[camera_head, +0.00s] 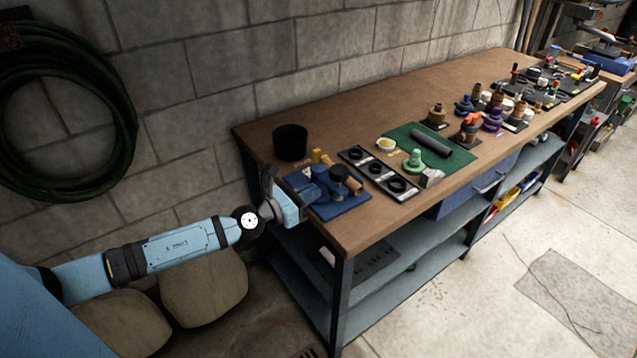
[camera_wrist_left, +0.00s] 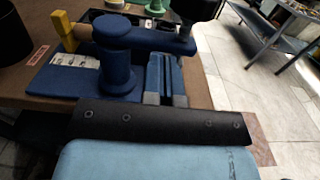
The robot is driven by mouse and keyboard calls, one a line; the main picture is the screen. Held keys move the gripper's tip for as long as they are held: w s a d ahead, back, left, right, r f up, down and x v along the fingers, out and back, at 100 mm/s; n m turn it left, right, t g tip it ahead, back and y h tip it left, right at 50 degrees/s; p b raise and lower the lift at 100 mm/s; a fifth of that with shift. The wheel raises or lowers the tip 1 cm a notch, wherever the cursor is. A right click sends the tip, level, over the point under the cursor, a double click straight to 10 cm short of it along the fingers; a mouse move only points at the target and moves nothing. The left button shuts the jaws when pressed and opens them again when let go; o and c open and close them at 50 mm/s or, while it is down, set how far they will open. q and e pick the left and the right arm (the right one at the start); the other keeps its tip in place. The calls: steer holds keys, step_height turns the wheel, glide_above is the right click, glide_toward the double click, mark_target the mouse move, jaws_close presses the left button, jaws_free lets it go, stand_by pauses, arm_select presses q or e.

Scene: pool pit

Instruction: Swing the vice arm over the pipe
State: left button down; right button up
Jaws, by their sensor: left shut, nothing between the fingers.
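The blue vice (camera_head: 325,184) stands on a blue base plate (camera_head: 345,207) at the near left corner of the bench. In the left wrist view, its thick round post (camera_wrist_left: 116,68) stands in front of the blue vice arm (camera_wrist_left: 150,38), which reaches right. A tan pipe (camera_head: 353,184) shows beside the vice; its middle is hidden, and I cannot tell whether the arm lies over it. A yellow piece (camera_wrist_left: 64,30) stands at the left end. My left gripper (camera_head: 306,195) is shut and empty at the plate's near left side; its fingers (camera_wrist_left: 162,77) point towards the arm. My right gripper is out of view.
On the bench (camera_head: 400,120), a black cup (camera_head: 290,142) stands behind the vice. A black tray of rings (camera_head: 378,173) lies close on the right, then a green mat (camera_head: 452,155) with a grey cylinder. Several fittings stand farther right. A block wall backs the bench.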

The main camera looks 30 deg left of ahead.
mark_target(328, 179)
arm_select(q)
steer(key=shift+x, duration=1.25)
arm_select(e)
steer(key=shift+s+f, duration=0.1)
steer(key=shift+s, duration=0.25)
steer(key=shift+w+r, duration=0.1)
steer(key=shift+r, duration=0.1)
